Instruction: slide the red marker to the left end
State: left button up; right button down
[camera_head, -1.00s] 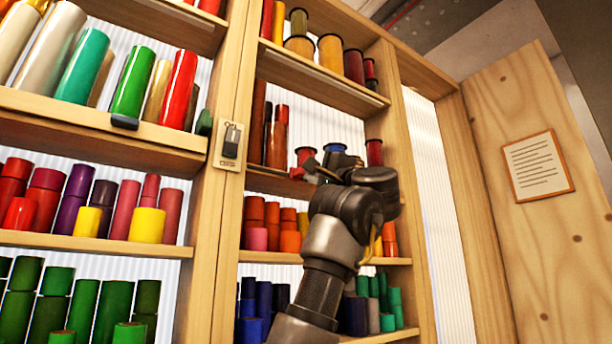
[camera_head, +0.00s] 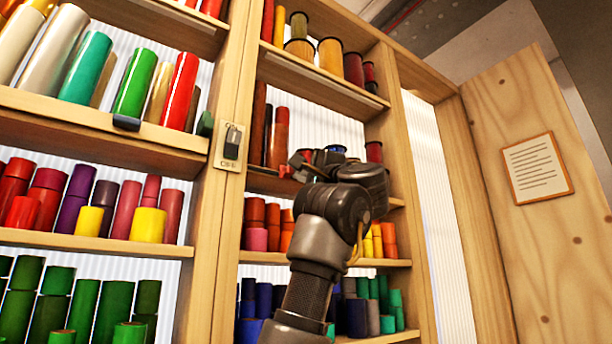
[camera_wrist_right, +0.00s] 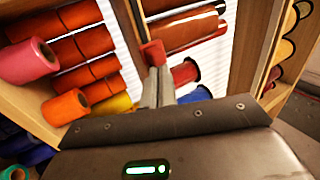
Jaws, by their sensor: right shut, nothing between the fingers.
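The red marker (camera_head: 285,171) is a small red block at the front edge of the middle shelf in the right-hand bay. It also shows in the wrist view (camera_wrist_right: 153,53), just beyond my fingertips. My right gripper (camera_head: 298,166) is shut and empty, at the right side of the marker in the head view. In the wrist view its closed fingers (camera_wrist_right: 158,78) appear to meet the marker; whether they touch is hard to tell. The shelf edge (camera_head: 262,183) carries the marker. My left gripper is not in view.
A wooden upright (camera_head: 235,90) with a switch-like plate (camera_head: 231,142) bounds the bay on the left. Foil rolls, including a red-brown one (camera_head: 281,135), stand behind the marker.

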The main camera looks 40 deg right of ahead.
aim_at(280, 169)
jog(key=shift+a, duration=0.2)
jog(key=shift+a+b, duration=0.7)
jog(key=shift+a, duration=1.85)
jog(key=shift+w+a, duration=0.1)
jog(key=shift+a, duration=0.05)
jog(key=shift+a, duration=0.4)
jog(key=shift+d, duration=0.15)
jog(key=shift+b, duration=0.3)
